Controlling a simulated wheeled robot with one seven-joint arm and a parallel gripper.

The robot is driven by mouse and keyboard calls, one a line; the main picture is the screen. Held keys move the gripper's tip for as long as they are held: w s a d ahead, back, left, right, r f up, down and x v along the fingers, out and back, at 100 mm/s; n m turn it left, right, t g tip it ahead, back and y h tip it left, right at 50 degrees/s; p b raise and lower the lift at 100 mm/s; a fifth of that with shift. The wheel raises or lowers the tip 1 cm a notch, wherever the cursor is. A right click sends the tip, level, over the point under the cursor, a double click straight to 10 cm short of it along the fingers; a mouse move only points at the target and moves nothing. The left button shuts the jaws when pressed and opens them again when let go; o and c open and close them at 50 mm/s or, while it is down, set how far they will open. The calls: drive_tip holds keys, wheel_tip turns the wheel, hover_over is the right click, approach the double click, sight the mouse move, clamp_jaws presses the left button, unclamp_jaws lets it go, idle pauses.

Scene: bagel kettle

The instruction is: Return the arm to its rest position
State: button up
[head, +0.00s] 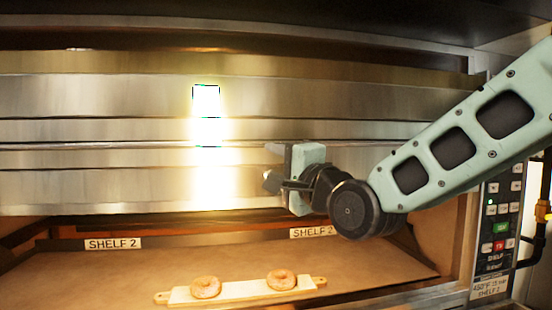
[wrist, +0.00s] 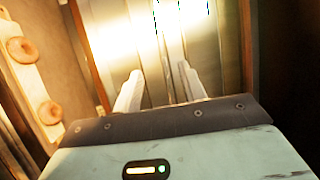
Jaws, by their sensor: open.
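My gripper (head: 272,181) is in front of the steel oven front, above the open shelf, at the end of my pale green arm that reaches in from the right. In the wrist view the two pale fingers of my gripper (wrist: 157,88) stand apart with nothing between them. The steel front (head: 90,185) lies beyond the fingers. Two bagels, the left one (head: 206,287) and the right one (head: 281,279), lie on a wooden board (head: 243,291) below and apart from my gripper. The bagels also show at the left of the wrist view.
The oven shelf (head: 100,272) is labelled SHELF 2 and is bare around the board. A control panel (head: 499,225) with buttons is at the right. A bright glare covers part of the steel.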

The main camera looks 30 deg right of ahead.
idle(0.4)
drive_tip(key=s+a+f+n+g+y+b, duration=0.1)
drive_tip(key=s+a+f+n+g+b, duration=0.2)
drive_tip(key=f, duration=0.7)
drive_tip(key=s+a+f+n+g+y+b, duration=0.15)
drive_tip(key=a+f+n+g+b, duration=0.35)
drive_tip(key=f, duration=0.5)
drive_tip(key=s+a+f+n+g+b, duration=0.25)
drive_tip(key=a+f+n, duration=0.25)
drive_tip(key=f, duration=0.4)
drive_tip(key=s+f+n+g+h+b, duration=0.3)
drive_tip(key=s+f+n+g+b, duration=0.3)
drive_tip(key=s+f, duration=1)
drive_tip(key=s+n+g, duration=0.1)
drive_tip(key=n+g, duration=0.2)
drive_tip(key=n, duration=0.2)
drive_tip(key=shift+f+h, duration=0.3)
drive_tip(key=shift+h, duration=0.05)
